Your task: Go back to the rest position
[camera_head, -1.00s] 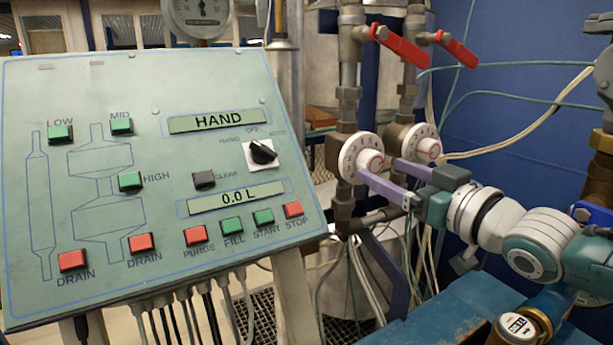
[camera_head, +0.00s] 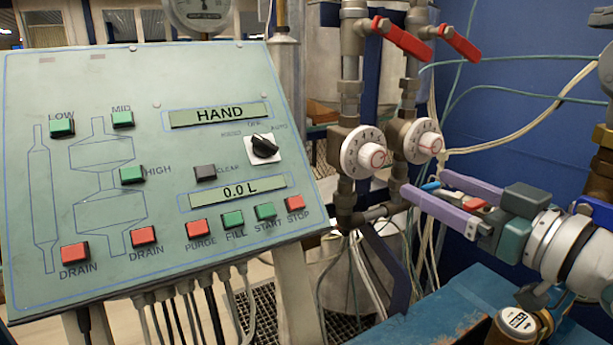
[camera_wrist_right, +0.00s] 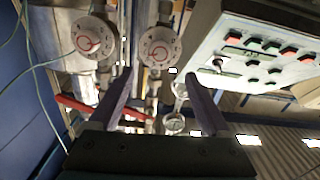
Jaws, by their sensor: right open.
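My right gripper (camera_head: 425,188) is open and empty at the right of the head view, below and to the right of the two dial valves. Its purple fingers are apart from the near white dial (camera_head: 365,152) and the far white dial (camera_head: 423,141). In the right wrist view the open fingers (camera_wrist_right: 160,100) point toward the dials, one dial (camera_wrist_right: 157,47) lying beyond the gap and the other (camera_wrist_right: 93,37) to its left. My left gripper is not in view.
A green control panel (camera_head: 100,95) with buttons, a selector knob (camera_head: 264,146) and displays fills the left. Red-handled valves (camera_head: 403,39) sit on the pipes above the dials. A blue bench surface (camera_head: 440,305) lies below my right arm, with a brass meter (camera_head: 515,322) near it.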

